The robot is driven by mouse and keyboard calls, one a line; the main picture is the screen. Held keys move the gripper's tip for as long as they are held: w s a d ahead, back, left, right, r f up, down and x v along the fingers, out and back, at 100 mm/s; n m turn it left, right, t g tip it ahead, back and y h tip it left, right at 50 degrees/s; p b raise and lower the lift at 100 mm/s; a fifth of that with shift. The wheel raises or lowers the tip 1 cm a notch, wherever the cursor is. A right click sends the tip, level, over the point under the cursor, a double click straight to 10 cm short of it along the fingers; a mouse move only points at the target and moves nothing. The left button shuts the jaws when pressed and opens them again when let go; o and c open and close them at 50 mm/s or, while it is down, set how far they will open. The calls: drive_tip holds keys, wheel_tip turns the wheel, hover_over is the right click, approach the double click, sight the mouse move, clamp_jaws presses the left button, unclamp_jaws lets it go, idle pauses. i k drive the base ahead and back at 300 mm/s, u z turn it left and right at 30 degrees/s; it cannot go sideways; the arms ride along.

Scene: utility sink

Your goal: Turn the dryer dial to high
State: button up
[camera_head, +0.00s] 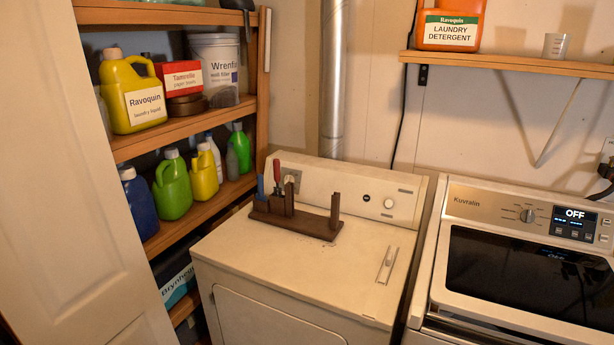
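The cream dryer (310,262) stands in the middle, with a raised control panel (345,190) along its back. A small round pale knob (389,203) is on the right part of this panel; its pointer setting is too small to read. Another control (292,176) at the panel's left is partly hidden by a dark wooden holder. To the right, a white machine (464,203) marked Kuvralin has a round dial (527,215) beside a display (575,219) reading OFF. My gripper cannot be made out in this view.
The dark wooden holder (318,226), with a red-handled tool (277,175), stands on the dryer top before the panel. Shelves (190,121) of bottles stand left, by a pale door (65,180). A wall shelf (520,65) hangs above right. The dryer's front top is mostly clear.

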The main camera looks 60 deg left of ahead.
sight(287, 178)
drive_tip(key=z, duration=0.75)
drive_tip(key=k, duration=1.4)
drive_tip(key=u, duration=2)
